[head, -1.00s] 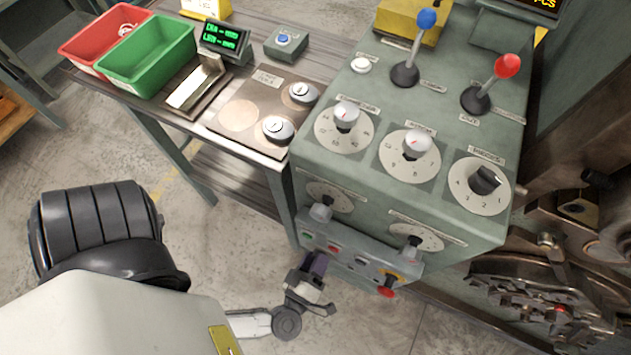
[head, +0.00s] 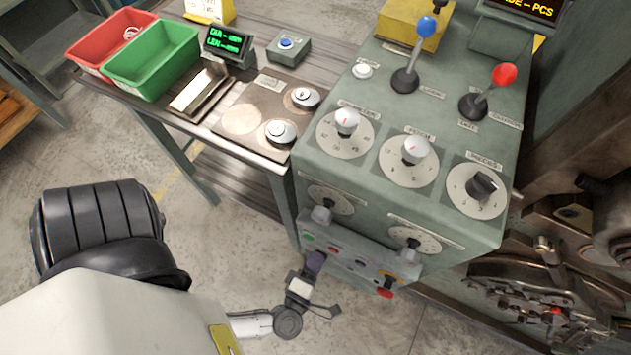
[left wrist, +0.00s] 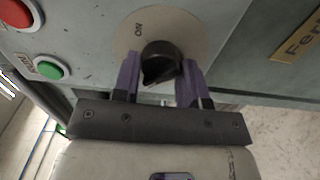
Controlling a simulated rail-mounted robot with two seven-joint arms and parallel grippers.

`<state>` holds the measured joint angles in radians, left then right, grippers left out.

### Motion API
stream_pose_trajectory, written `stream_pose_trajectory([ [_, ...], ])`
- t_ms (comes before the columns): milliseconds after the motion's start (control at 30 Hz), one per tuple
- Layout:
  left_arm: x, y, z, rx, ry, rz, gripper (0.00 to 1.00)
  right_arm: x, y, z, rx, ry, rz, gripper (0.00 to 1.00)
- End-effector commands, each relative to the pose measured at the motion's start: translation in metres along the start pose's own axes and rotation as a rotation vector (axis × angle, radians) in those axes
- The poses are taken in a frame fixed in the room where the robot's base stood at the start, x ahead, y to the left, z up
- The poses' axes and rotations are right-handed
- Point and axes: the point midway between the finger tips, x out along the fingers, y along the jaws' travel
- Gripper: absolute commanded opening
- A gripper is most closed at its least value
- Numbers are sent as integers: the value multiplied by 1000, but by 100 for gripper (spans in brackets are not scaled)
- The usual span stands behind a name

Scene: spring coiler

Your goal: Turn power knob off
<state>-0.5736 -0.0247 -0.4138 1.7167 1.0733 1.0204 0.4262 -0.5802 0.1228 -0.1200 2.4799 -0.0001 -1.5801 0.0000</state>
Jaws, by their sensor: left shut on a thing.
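The power knob (left wrist: 160,64) is a black knob with a pointed end on a round beige plate marked ON, in the left wrist view. Its pointed end faces toward the bottom left of that view, away from the ON label. My left gripper (left wrist: 158,70) has its two purple fingers on either side of the knob and is shut on it. In the head view my left gripper (head: 315,262) is at the lower front panel (head: 345,245) of the green machine, and it hides the knob there. My right gripper is not in view.
A red button (left wrist: 17,14) and a green button (left wrist: 50,68) sit left of the knob. A red knob (head: 385,292) projects from the panel's right end. Dials and two levers are on the machine above. A table with red and green bins (head: 150,62) stands left.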

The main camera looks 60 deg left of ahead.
Motion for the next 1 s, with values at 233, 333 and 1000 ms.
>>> stream_pose_trajectory([
  [233, 0, 0, 0, -27, 0, -1, 16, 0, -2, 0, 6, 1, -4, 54],
  [333, 0, 0, 0, -28, 0, -1, 16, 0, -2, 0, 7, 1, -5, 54],
  [1000, 0, 0, 0, -27, 0, -1, 63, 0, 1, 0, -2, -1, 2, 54],
])
